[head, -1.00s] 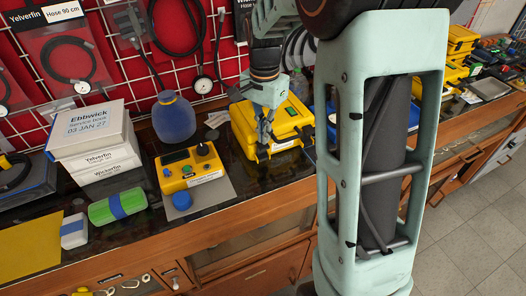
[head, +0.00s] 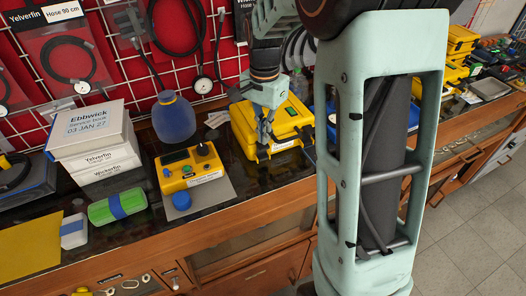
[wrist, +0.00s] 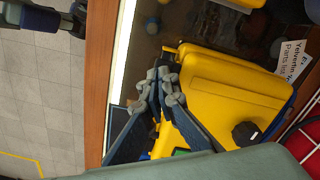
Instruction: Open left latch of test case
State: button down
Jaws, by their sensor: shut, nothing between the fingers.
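The yellow test case (head: 281,121) lies closed on the dark bench top, its front facing the bench edge. My gripper (head: 263,143) points down at the left part of the case's front. In the wrist view the gripper's fingertips (wrist: 163,76) are together, with nothing held between them, right at the front edge of the yellow case (wrist: 222,78). The fingers cover most of the left latch area, so I cannot tell the latch's position or whether they touch it.
A yellow regulator box (head: 190,166) with knobs stands left of the case. A blue rounded vessel (head: 174,118) is behind it. My arm blocks the view to the right of the case. The wooden bench edge (wrist: 99,75) runs close in front.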

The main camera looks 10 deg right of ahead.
jog(key=shift+f+b, duration=0.6)
jog(key=shift+f, duration=0.4)
jog(key=shift+s+f, duration=0.1)
jog(key=shift+f, duration=0.1)
